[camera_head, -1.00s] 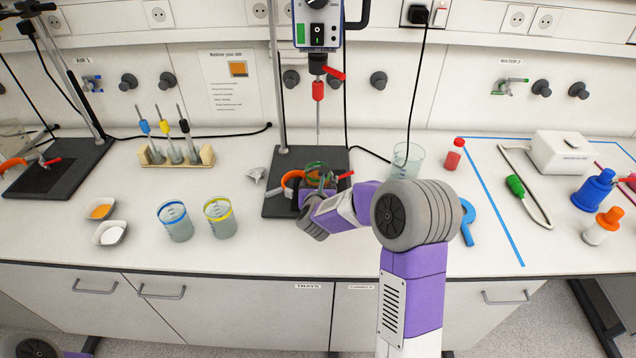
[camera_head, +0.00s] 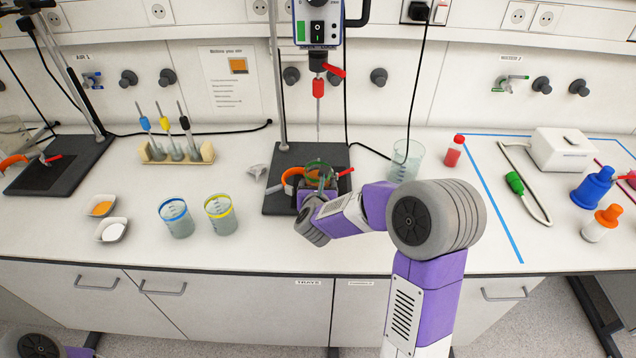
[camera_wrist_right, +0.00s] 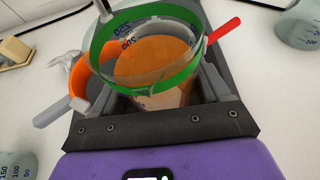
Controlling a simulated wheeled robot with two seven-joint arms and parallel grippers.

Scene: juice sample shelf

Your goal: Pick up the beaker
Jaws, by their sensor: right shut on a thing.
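A glass beaker with a green band around its rim and orange contents (camera_wrist_right: 150,55) fills the middle of the right wrist view. In the head view the beaker (camera_head: 317,169) stands over the black stand base (camera_head: 276,206), below the stirrer, partly hidden by my gripper. My right gripper (camera_head: 318,186) is shut on the beaker, with a finger on each side of it in the wrist view (camera_wrist_right: 155,98). An orange ring-shaped clamp (camera_wrist_right: 83,88) with a grey handle and a red-tipped lever is around or beside the beaker. My left gripper is not in view.
The stirrer (camera_head: 318,30) hangs above, its shaft reaching down toward the beaker. Blue-rimmed (camera_head: 175,218) and yellow-rimmed (camera_head: 221,214) beakers stand to the left. An empty-looking beaker (camera_head: 406,160) and a red bottle (camera_head: 454,151) stand to the right.

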